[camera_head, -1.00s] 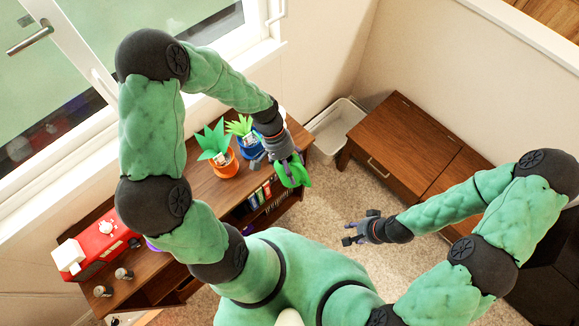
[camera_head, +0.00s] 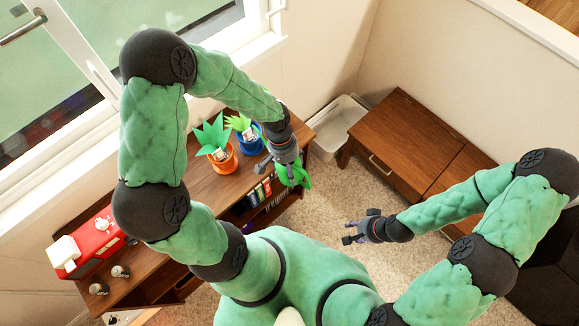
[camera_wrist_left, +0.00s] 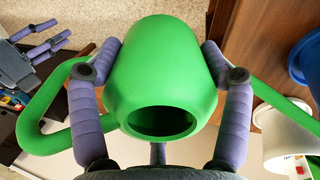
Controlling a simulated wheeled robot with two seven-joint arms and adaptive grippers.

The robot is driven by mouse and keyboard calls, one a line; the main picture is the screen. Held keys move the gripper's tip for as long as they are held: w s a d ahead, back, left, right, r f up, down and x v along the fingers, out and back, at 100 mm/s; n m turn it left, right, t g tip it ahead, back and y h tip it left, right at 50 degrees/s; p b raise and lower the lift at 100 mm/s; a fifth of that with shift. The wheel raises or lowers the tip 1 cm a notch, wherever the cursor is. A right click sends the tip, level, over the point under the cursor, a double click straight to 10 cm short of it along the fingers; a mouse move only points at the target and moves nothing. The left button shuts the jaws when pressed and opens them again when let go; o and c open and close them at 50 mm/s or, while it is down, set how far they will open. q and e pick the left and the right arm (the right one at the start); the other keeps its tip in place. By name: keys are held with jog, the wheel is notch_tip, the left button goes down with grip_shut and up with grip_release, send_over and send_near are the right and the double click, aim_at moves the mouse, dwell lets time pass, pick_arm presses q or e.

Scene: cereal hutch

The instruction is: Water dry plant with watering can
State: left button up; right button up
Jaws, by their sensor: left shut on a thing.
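A green watering can (camera_head: 293,175) is in my left gripper (camera_head: 286,157), near the front edge of the wooden cabinet. In the left wrist view the green can (camera_wrist_left: 165,70) sits between the two purple fingers of my left gripper (camera_wrist_left: 162,65), with its round opening toward the camera. A plant in an orange pot (camera_head: 222,160) and a plant in a blue pot (camera_head: 249,143) stand on the cabinet, left of the can. I cannot tell which plant is dry. My right gripper (camera_head: 362,228) is over the carpet, with no object visible in it; its fingers are too small to judge.
The wooden cabinet (camera_head: 200,190) runs below the window, with books (camera_head: 260,193) on its shelf. A red and white machine (camera_head: 90,245) and small metal cups (camera_head: 110,280) are at its left end. A white bin (camera_head: 338,125) and a brown chest (camera_head: 405,140) stand at the back.

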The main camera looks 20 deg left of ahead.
aim_at(305, 173)
pick_arm(q)
jog(key=shift+w+a+t+y+b, duration=0.1)
jog(key=shift+a+t+y+b, duration=0.25)
jog(key=shift+b, duration=0.7)
jog(key=shift+w+a+t+y+b, duration=0.15)
jog(key=shift+y+b, duration=0.4)
jog(key=shift+b, duration=0.45)
jog(key=shift+r+y+b, duration=0.2)
jog(key=shift+y+b, duration=0.2)
jog(key=shift+b, duration=0.15)
jog(key=shift+r, duration=0.1)
jog(key=shift+s+d+r+p, duration=0.3)
jog(key=shift+d+r, duration=0.1)
jog(key=shift+d, duration=0.15)
jog(key=shift+s+d+r+p, duration=0.4)
jog(key=shift+d+r, duration=0.3)
jog(key=shift+d, duration=0.3)
jog(key=shift+s+d+r+p, duration=0.25)
jog(key=shift+s+d+r, duration=0.35)
jog(key=shift+d, duration=0.45)
jog(key=shift+s+d+r+p, duration=0.35)
jog(key=shift+d+r, duration=0.4)
jog(key=shift+d, duration=0.25)
